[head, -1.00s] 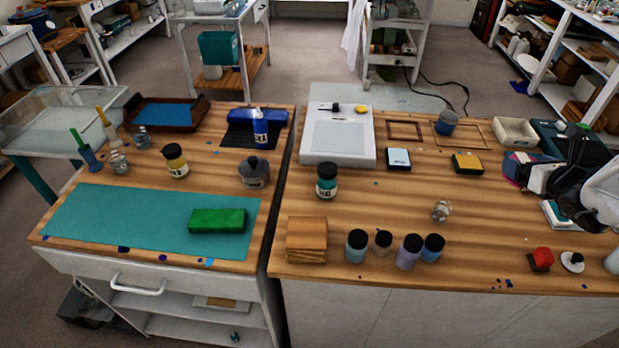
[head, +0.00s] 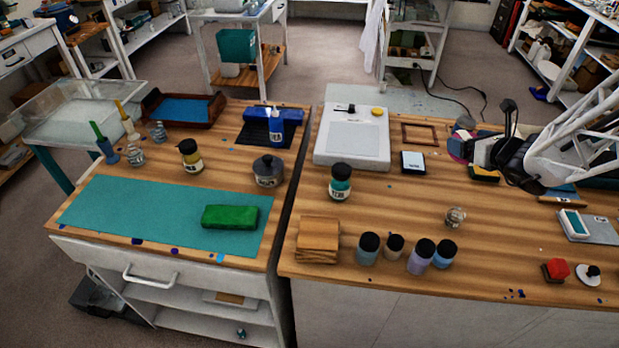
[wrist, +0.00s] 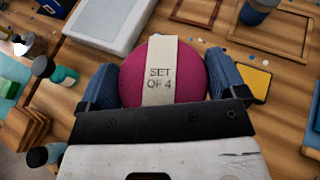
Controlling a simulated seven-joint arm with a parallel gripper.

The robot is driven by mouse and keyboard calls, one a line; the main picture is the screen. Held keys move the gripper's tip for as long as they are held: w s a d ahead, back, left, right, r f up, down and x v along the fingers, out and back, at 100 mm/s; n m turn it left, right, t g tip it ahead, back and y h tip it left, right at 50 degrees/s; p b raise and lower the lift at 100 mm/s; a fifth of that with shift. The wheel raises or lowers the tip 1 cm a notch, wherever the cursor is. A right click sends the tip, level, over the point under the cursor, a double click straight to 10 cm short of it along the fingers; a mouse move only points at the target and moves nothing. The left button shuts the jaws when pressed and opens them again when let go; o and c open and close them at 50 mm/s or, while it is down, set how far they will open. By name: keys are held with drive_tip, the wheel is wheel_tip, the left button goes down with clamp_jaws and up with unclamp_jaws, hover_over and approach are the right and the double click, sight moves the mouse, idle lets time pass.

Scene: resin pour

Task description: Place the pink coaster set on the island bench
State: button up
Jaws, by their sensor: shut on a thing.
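The pink coaster set (wrist: 194,72) is round, with a pale paper band (wrist: 159,74) reading "SET OF 4". In the wrist view my gripper (wrist: 165,80) is shut on it, with a blue finger pad on either side. In the head view the coaster set (head: 457,143) shows as a pink edge left of my gripper (head: 473,150), over the right part of the wooden bench (head: 390,215). It appears to be held above the bench top; the exact height is unclear. My gripper partly hides it and the things behind it.
A white light box (head: 352,148) and a wooden frame (head: 420,134) lie nearby. Several jars (head: 420,256) stand at the front. Bare wood lies mid-bench. A second bench with a teal mat (head: 130,213) is left, across a gap.

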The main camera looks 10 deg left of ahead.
drive_tip(key=w+a+n+g+y, duration=0.2)
drive_tip(key=a, duration=1)
drive_tip(key=w+a+n+g+y, duration=0.1)
drive_tip(key=w+a+n+y, duration=0.1)
drive_tip(key=a, duration=1)
drive_tip(key=s+a+n+g+y, duration=0.1)
drive_tip(key=s+a+n+g, duration=0.1)
drive_tip(key=a, duration=0.9)
drive_tip(key=s+a+n+g+y, duration=0.1)
drive_tip(key=s+a+n+g, duration=0.15)
drive_tip(key=a, duration=0.85)
drive_tip(key=s+a+n+g+y, duration=0.1)
drive_tip(key=s+a+n+g, duration=0.2)
drive_tip(key=s+a, duration=1.1)
drive_tip(key=s+a+n+g, duration=0.35)
drive_tip(key=s+a, duration=0.75)
drive_tip(key=a, duration=0.8)
drive_tip(key=shift+m, duration=0.4)
drive_tip(key=shift+f, duration=4.9)
